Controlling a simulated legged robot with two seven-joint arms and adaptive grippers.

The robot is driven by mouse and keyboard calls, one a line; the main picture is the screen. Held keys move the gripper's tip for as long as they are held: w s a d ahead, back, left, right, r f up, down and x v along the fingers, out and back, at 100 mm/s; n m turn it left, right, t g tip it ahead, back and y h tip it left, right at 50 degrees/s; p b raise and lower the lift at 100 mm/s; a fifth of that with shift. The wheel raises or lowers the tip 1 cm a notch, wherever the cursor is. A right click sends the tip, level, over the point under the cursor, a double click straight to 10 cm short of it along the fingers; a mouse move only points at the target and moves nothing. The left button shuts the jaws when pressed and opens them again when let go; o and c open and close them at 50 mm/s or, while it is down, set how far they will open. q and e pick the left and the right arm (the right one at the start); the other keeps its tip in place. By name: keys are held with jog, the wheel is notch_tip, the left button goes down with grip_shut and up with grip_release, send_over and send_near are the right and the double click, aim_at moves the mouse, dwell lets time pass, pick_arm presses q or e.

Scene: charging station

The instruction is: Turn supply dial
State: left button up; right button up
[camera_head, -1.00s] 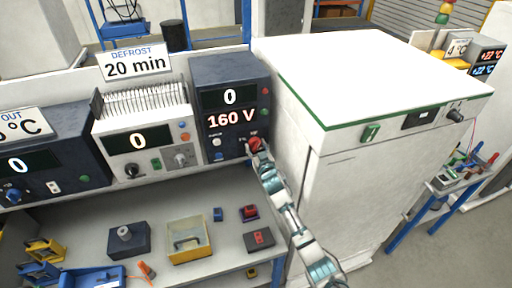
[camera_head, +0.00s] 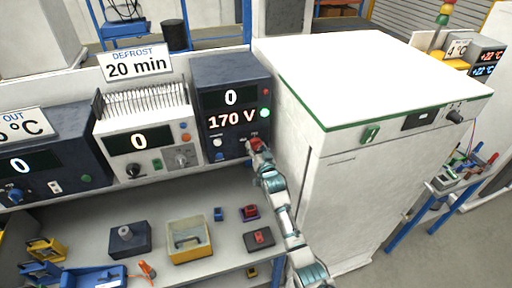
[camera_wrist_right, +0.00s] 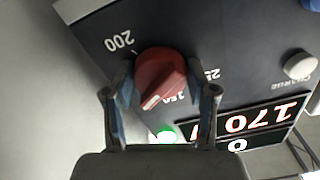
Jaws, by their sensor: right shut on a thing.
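The supply unit (camera_head: 228,84) is a dark blue box on the bench, with a display reading 0 above 170 V. Its red dial (camera_wrist_right: 160,76) sits on the dark panel, with 200 and 150 among the printed marks around it. In the head view the dial (camera_head: 255,144) is at the panel's lower right, partly covered by my right gripper (camera_head: 258,154). In the wrist view my right gripper (camera_wrist_right: 165,95) has one finger on each side of the dial and is shut on it. A green light (camera_wrist_right: 167,136) is lit beside it. My left gripper is not in view.
A large white cabinet (camera_head: 340,190) stands close to the right of my right arm. A white-grey unit (camera_head: 145,140) stands left of the supply. The bench below holds a box with a clear lid (camera_head: 188,240) and several small parts.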

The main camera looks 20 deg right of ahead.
jog(key=shift+m, duration=0.3)
jog(key=o, duration=1.2)
jog(key=shift+c, duration=0.2)
jog(key=shift+s, duration=0.1)
jog(key=s, duration=1.1)
jog(key=shift+s+d, duration=0.25)
jog(key=shift+s, duration=0.1)
jog(key=shift+f, duration=0.1)
